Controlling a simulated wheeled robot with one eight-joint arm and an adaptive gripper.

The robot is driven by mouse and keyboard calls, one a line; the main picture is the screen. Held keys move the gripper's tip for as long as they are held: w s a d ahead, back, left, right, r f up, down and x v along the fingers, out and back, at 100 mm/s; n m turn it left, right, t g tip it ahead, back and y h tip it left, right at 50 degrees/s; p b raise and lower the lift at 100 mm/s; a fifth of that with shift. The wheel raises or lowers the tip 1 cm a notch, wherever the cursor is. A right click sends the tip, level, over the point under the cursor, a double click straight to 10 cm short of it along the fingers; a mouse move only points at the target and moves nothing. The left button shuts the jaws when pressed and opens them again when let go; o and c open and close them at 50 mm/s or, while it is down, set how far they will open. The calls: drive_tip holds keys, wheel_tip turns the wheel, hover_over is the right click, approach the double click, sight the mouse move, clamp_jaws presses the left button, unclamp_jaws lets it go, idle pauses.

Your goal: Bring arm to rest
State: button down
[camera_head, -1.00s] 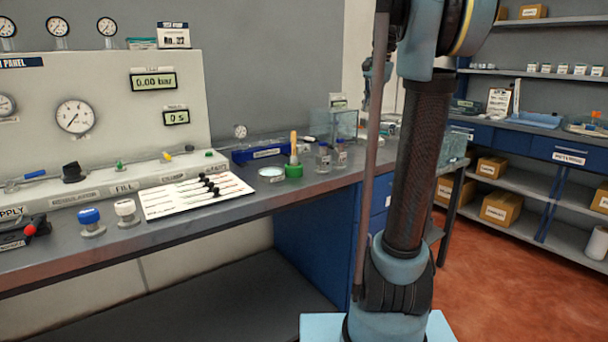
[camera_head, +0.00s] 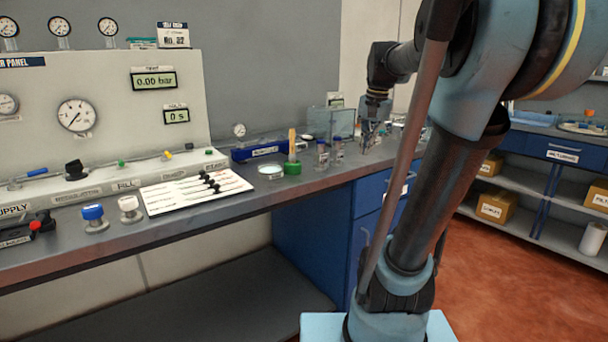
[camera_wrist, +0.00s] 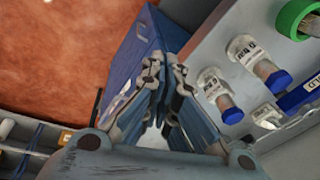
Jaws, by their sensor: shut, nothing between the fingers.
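My gripper (camera_head: 372,143) hangs at the end of my arm, near the right end of the workbench (camera_head: 225,215), just right of two small blue-capped bottles. In the wrist view my gripper (camera_wrist: 165,70) shows from behind, fingers close together, with nothing seen held between them. The nearer bottle (camera_wrist: 221,95) and the other bottle (camera_wrist: 258,66) stand on the bench to the right of the fingers there. The bench's blue drawer front lies beyond the fingertips. My upper arm covers part of the right side in the head view.
A gauge panel (camera_head: 100,110) stands at the left. Shelves with cardboard boxes (camera_head: 495,207) are at the right, with open red floor between.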

drive_tip(key=s+f+n, duration=0.6)
drive_tip(key=s+f, duration=1.4)
drive_tip(key=f, duration=0.4)
drive_tip(key=shift+a+f+n+h, duration=0.2)
drive_tip(key=shift+n+h, duration=0.1)
drive_tip(key=shift+h, duration=0.1)
